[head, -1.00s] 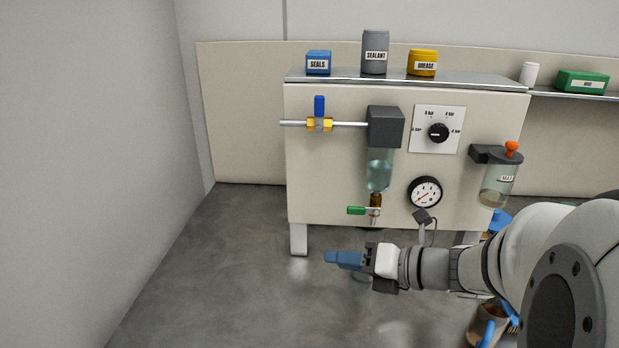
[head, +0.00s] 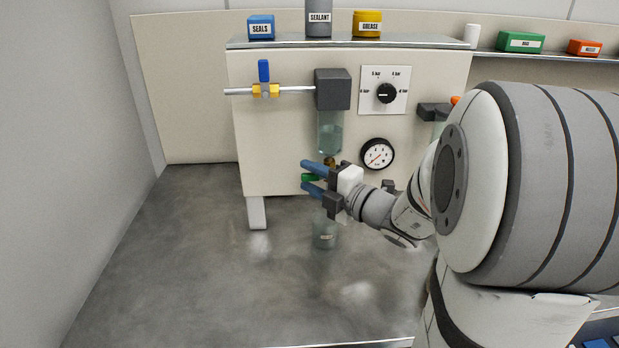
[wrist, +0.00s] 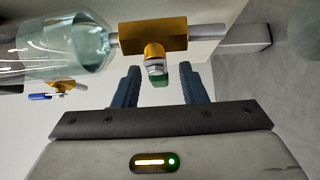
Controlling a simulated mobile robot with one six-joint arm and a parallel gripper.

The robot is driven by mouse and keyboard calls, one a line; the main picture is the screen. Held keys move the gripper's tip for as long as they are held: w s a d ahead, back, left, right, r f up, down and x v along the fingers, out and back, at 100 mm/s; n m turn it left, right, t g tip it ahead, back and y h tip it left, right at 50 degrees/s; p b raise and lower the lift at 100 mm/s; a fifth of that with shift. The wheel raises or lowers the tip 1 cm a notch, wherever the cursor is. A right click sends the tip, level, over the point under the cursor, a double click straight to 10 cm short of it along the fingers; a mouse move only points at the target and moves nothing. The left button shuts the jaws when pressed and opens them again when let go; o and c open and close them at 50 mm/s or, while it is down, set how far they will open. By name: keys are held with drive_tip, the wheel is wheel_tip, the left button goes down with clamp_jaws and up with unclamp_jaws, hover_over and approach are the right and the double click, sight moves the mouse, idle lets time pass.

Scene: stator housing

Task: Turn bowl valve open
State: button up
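The bowl valve is a small brass body (head: 329,160) under the clear bowl (head: 330,133), with a green handle (head: 310,178) pointing left. In the wrist view the brass body (wrist: 152,36) lies across the top, and the green handle (wrist: 158,80) is seen nearly end-on. My gripper (head: 305,175) is open, with blue fingers above and below the handle in the head view. In the wrist view my gripper (wrist: 160,78) has the handle between its fingers, with gaps on both sides. My gripper hides part of the valve in the head view.
A blue-handled valve (head: 264,80) sits on the pipe at upper left. A pressure gauge (head: 377,154) and black knob (head: 386,93) are on the panel (head: 280,150). A clear jar (head: 324,236) stands below my gripper. The left side is free.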

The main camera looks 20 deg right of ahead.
drive_tip(key=shift+w+a, duration=0.2)
drive_tip(key=shift+w, duration=0.1)
drive_tip(key=shift+c, duration=0.2)
clamp_jaws()
